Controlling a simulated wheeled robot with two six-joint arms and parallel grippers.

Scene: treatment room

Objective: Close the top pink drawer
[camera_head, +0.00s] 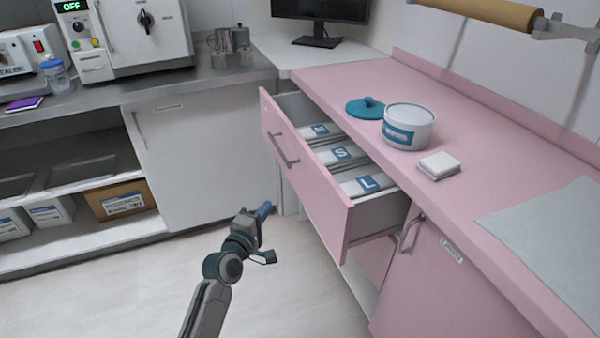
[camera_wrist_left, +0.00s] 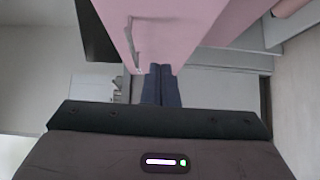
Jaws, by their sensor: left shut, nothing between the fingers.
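The top pink drawer (camera_head: 312,186) stands pulled out from the pink cabinet (camera_head: 455,285), with a grey bar handle (camera_head: 283,150) on its front. Inside lie white packs (camera_head: 343,153) with blue labels, among them S and L. My left gripper (camera_head: 265,210) is shut and empty, in front of the drawer and to its left in the head view, apart from it. In the left wrist view, the shut fingertips (camera_wrist_left: 161,72) point toward the pink drawer front (camera_wrist_left: 165,25) and its handle (camera_wrist_left: 132,45); whether they touch cannot be told. My right gripper is not in view.
On the pink counter (camera_head: 480,180) stand a white tub (camera_head: 408,126), a teal lid (camera_head: 366,107) and a small white stack (camera_head: 438,165). A cabinet handle (camera_head: 410,234) sticks out below the drawer's right side. The floor (camera_head: 130,300) around my left arm looks clear.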

